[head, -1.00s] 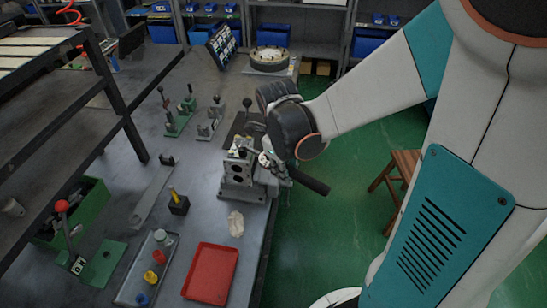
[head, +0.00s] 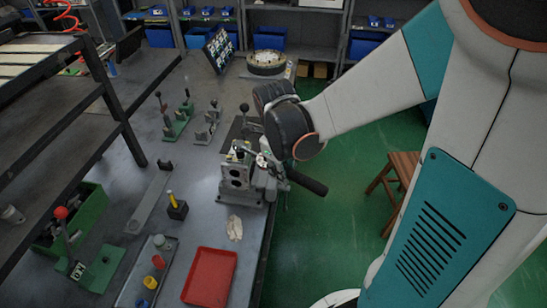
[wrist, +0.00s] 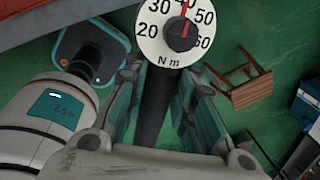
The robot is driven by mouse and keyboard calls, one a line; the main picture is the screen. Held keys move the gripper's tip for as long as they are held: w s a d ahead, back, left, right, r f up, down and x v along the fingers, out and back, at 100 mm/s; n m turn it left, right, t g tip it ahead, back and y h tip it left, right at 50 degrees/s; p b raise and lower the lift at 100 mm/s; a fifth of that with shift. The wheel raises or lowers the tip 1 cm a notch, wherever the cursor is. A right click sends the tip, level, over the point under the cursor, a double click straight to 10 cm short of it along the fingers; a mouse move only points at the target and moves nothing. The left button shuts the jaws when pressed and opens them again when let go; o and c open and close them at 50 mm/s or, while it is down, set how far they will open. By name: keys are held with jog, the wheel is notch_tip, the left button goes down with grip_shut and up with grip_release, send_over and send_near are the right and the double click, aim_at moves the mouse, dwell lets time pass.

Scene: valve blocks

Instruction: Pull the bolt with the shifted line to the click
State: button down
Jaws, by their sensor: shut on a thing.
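My gripper (wrist: 163,80) is shut on the black handle of a torque wrench (wrist: 152,115), which lies between its two fingers in the wrist view. The wrench's round white dial (wrist: 165,40) is marked in N m, and its red pointer stands close to 40. In the head view the black grip (head: 307,183) sticks out past the table's right edge. My gripper there (head: 272,178) is beside the grey valve block (head: 234,176), partly hidden by my wrist. The bolts and their lines cannot be made out. Whether the wrench sits on a bolt is hidden.
A red tray (head: 209,277), a yellow-topped marker in a black stand (head: 176,207) and a pale cloth (head: 234,228) lie on the table. Green lever fixtures (head: 176,124) stand farther back. A wooden stool (head: 392,185) is on the open green floor to the right.

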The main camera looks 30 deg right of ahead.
jog(key=shift+r+p, duration=2.1)
jog(key=shift+r, duration=0.8)
jog(key=shift+f, duration=0.15)
